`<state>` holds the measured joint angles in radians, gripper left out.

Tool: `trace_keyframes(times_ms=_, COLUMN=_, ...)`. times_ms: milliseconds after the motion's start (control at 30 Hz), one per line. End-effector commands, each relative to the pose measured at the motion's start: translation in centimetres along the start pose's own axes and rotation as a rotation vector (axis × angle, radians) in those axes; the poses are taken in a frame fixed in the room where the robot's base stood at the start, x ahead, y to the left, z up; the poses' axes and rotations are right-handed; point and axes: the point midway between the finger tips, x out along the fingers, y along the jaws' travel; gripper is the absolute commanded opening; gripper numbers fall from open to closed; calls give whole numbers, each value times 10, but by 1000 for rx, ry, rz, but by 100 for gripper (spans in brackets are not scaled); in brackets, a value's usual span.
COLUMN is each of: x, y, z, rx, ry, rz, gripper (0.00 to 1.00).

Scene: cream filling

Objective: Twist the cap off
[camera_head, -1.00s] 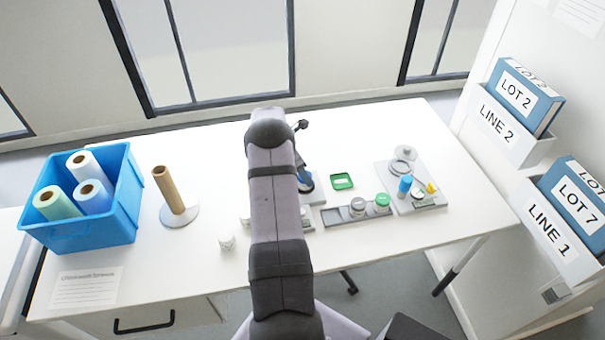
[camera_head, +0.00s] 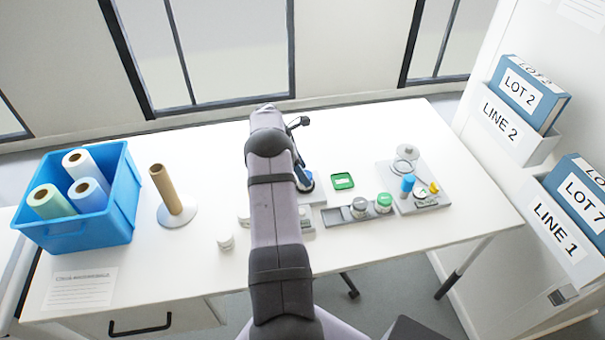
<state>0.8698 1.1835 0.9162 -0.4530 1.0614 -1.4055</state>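My gripper (camera_head: 304,180) is mostly hidden behind my own arm; only a dark part with some blue shows at the arm's right edge, above a grey base (camera_head: 312,198). Its fingers cannot be made out, nor whether they hold a cap. A jar with a grey cap (camera_head: 359,207) and a jar with a green cap (camera_head: 384,202) stand in a long grey rack (camera_head: 338,218), right of my gripper. A small white jar (camera_head: 225,242) stands left of my arm, and another pale jar (camera_head: 243,219) is partly hidden by it.
A green tray (camera_head: 342,181) lies behind the rack. A grey board (camera_head: 422,207) at right carries a blue cylinder (camera_head: 408,184), a yellow item (camera_head: 434,187) and clear round pieces. A brown roll (camera_head: 166,187) on a stand and a blue bin (camera_head: 122,215) of rolls are at left.

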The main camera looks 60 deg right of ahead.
Motion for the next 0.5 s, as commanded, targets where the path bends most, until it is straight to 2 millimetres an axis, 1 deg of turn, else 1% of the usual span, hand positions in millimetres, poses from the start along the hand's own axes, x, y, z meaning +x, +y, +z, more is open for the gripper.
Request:
trace_keyframes(times_ms=33, x=3, y=0, z=-1, rx=18, ry=0, rz=-7, gripper=54)
trace_keyframes(times_ms=500, x=2, y=2, z=-1, rx=183, ry=-1, rz=-76, gripper=54)
